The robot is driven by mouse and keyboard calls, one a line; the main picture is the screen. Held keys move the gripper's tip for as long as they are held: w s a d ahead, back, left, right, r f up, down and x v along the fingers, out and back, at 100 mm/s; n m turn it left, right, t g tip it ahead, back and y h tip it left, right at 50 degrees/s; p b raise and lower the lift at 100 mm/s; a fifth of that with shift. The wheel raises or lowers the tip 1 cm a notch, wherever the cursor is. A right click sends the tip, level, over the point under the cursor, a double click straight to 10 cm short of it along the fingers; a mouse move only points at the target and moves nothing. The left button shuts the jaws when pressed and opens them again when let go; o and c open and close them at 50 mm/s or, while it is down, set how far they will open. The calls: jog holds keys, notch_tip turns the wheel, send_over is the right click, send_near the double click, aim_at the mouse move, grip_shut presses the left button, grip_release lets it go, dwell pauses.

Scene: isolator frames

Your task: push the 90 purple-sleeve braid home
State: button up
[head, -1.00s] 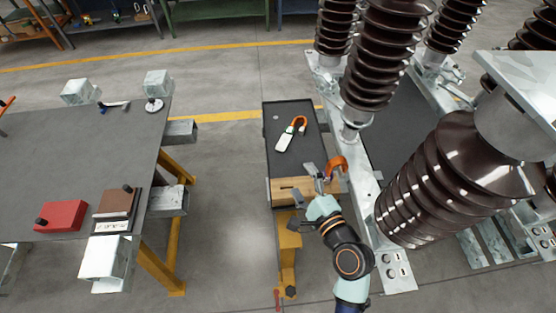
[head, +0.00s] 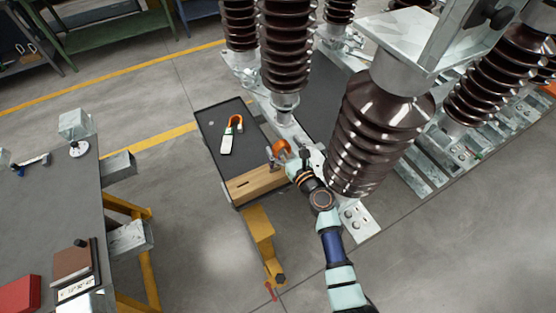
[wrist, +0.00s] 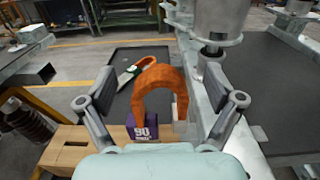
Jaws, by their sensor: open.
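The braid with the purple sleeve marked 90 (wrist: 142,131) is an orange arch (wrist: 160,76) standing upright in the wrist view, its purple end low on the left at the wooden block. Its other end is low on the right, by a pale metal part; how deep either end sits cannot be told. In the head view the orange arch (head: 281,146) shows just beyond my gripper (head: 284,162). In the wrist view my gripper (wrist: 160,92) is open, with one finger on each side of the arch and a gap to both.
A second orange braid (head: 236,121) with a white-and-green end lies on the dark tray (head: 206,133). The wooden block (head: 255,185) edges the tray's near side. Brown ribbed insulators (head: 372,135) on metal bases stand close on the right. A grey table (head: 40,215) is at left.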

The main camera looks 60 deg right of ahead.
jog(key=shift+w+d, duration=0.25)
jog(key=shift+w, duration=0.1)
grip_shut()
dwell(0.3)
